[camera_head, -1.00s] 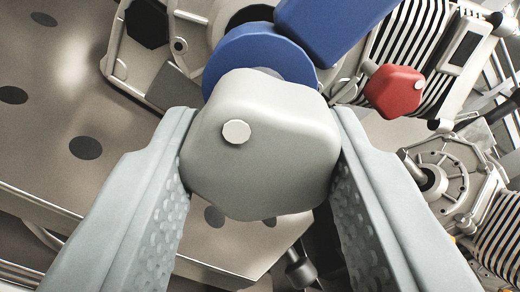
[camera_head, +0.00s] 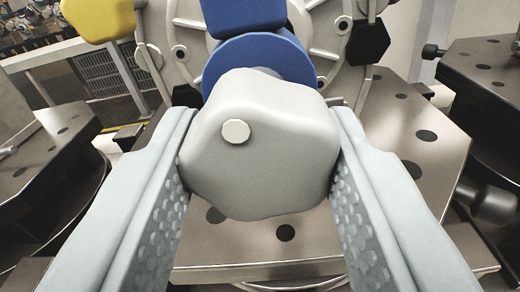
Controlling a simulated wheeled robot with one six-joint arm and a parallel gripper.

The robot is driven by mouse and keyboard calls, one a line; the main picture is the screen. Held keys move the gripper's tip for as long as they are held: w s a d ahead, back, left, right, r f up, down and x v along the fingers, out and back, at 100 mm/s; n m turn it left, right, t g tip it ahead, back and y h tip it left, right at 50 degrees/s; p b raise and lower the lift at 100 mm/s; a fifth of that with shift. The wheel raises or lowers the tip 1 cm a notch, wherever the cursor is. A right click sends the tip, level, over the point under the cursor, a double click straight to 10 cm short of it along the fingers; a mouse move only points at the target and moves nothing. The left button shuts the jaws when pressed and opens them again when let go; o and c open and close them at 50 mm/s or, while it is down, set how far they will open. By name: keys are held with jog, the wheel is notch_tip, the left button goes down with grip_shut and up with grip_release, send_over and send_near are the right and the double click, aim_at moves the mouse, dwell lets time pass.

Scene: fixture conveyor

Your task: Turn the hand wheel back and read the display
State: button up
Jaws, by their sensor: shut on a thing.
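A light grey lobed knob (camera_head: 275,165), apparently the hand wheel, fills the middle of the view. It has a small pale round button on its face. My gripper (camera_head: 261,165) is shut on it, one finger against its left side and one against its right. Behind the knob are a blue disc (camera_head: 235,62) and a blue block (camera_head: 245,14) above it. The knob hides the lower part of the disc. I cannot make out a display in this view.
A grey metal housing (camera_head: 315,30) stands behind, with a black knob (camera_head: 368,43) on its right. A metal plate with dark holes (camera_head: 420,110) lies below right. A yellow part (camera_head: 97,6) is at upper left. A dark round-ended handle (camera_head: 495,205) sits at right.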

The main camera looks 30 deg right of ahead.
jog(key=shift+f+m, duration=0.15)
jog(key=shift+m, duration=0.45)
jog(key=o, duration=1)
jog(key=v, duration=1.7)
jog(key=shift+s, duration=0.2)
jog(key=shift+a, duration=0.15)
